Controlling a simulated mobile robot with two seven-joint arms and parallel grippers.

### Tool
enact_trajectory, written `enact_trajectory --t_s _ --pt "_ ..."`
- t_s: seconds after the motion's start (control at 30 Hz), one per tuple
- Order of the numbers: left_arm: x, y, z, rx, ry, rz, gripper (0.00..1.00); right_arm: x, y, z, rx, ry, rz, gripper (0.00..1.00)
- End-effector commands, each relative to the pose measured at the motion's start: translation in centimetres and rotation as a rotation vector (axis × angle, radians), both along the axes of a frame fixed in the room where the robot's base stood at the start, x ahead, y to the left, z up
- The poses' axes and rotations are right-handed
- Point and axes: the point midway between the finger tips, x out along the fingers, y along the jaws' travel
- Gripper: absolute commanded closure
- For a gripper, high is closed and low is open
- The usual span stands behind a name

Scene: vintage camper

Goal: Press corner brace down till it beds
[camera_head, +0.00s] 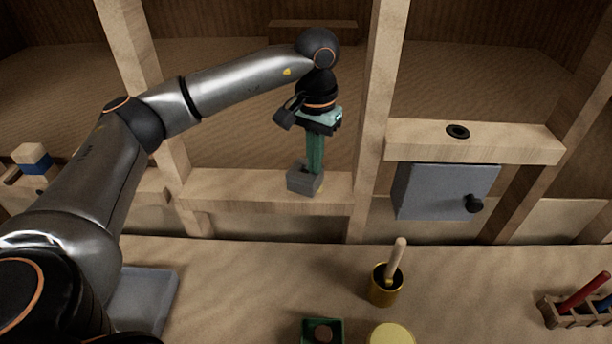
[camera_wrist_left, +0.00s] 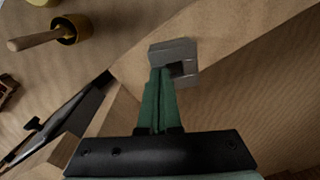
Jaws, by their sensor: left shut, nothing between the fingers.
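The corner brace (camera_head: 304,180) is a small grey angled block on the wooden crosspiece (camera_head: 240,186) between two uprights. It also shows in the left wrist view (camera_wrist_left: 172,50), at the fingertips. My left gripper (camera_head: 315,171) points straight down with its green fingers shut and nothing between them. The fingertips are at the brace, over its inner side, and seem to touch it. Whether the brace lies flush on the wood is hard to tell. My right gripper does not show.
A grey panel with a black knob (camera_head: 446,191) hangs right of the upright (camera_head: 375,110). On the worktop stand a brass pot with a wooden handle (camera_head: 386,285), a green box (camera_head: 322,331), a yellow-topped round thing (camera_head: 391,334) and a wooden rack (camera_head: 578,312). A grey tray (camera_head: 150,298) lies left.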

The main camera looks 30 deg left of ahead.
Motion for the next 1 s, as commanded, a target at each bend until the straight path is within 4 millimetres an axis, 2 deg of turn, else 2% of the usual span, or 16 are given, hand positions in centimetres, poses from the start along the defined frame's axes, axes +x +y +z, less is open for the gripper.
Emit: enact_trajectory --t_s 0.57,1.0 --pt "-0.2 0.0 -0.4 0.002 0.011 -0.001 1.00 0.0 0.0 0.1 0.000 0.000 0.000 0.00" --pt "-0.1 0.0 3.3 0.001 0.006 -0.001 1.00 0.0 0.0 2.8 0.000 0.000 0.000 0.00"
